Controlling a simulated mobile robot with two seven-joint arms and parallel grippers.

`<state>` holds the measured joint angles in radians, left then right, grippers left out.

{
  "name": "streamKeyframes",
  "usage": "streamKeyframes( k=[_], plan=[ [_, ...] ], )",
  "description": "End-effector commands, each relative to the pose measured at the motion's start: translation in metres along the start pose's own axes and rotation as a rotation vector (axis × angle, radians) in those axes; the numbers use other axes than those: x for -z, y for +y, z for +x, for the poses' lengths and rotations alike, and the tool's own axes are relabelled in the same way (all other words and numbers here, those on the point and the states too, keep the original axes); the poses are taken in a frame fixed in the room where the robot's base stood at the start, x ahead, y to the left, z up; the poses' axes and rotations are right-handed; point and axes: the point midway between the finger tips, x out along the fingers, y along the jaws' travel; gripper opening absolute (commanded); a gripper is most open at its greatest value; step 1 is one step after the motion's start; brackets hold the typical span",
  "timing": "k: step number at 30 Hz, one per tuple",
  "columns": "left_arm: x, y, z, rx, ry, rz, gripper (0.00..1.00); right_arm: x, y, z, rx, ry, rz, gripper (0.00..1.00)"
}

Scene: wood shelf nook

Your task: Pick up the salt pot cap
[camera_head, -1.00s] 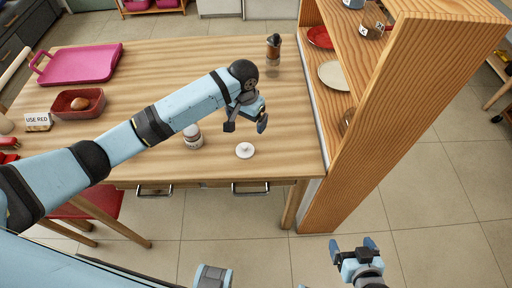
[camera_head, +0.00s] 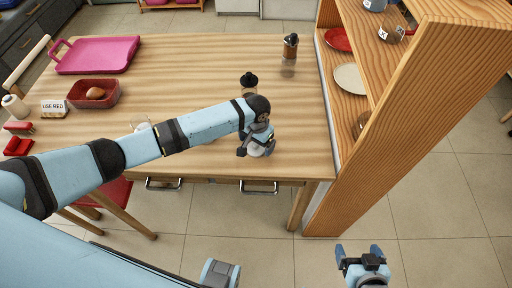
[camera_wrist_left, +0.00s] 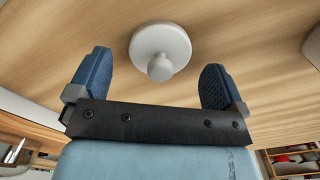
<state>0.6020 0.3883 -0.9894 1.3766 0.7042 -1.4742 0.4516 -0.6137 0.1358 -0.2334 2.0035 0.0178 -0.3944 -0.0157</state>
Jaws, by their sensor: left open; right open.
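The salt pot cap (camera_wrist_left: 160,47) is a white round disc with a knob, lying on the wood table between the open fingers of my left gripper (camera_wrist_left: 155,83) in the left wrist view. The fingers are apart from it. In the head view the cap (camera_head: 255,150) is partly covered by my left gripper (camera_head: 256,149), which is low over the table's front right part. The salt pot is not clearly visible in the head view; my left arm covers that area. My right gripper (camera_head: 360,252) is open and empty, in front of the table.
A black-topped jar (camera_head: 249,83) stands behind my left gripper, and a brown bottle (camera_head: 290,47) farther back. A wooden shelf (camera_head: 405,125) borders the table's right. A pink tray (camera_head: 97,55), red bowl (camera_head: 76,97) and "USE RED" sign (camera_head: 54,108) are at the left.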

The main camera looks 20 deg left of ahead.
Motion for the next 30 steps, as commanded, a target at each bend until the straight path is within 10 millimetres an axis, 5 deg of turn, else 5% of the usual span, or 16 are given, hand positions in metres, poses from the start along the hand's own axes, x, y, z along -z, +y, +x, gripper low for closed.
streamKeyframes(
  k=[11, 18, 30],
  plan=[
    [0.0004, 0.0002, 0.0126, 0.000, 0.002, 0.001, 0.94, -0.0001, 0.0002, 0.0009, 0.000, 0.000, 0.000, 0.91],
    [0.0004, 0.0003, 0.0125, 0.000, 0.002, 0.001, 0.43, -0.0001, -0.0001, 0.0009, 0.000, 0.000, 0.000, 0.91],
    [0.0008, 0.0003, 0.0057, -0.001, 0.003, 0.000, 0.43, 0.0006, -0.0008, 0.0005, 0.002, 0.000, 0.000, 0.91]
  ],
)
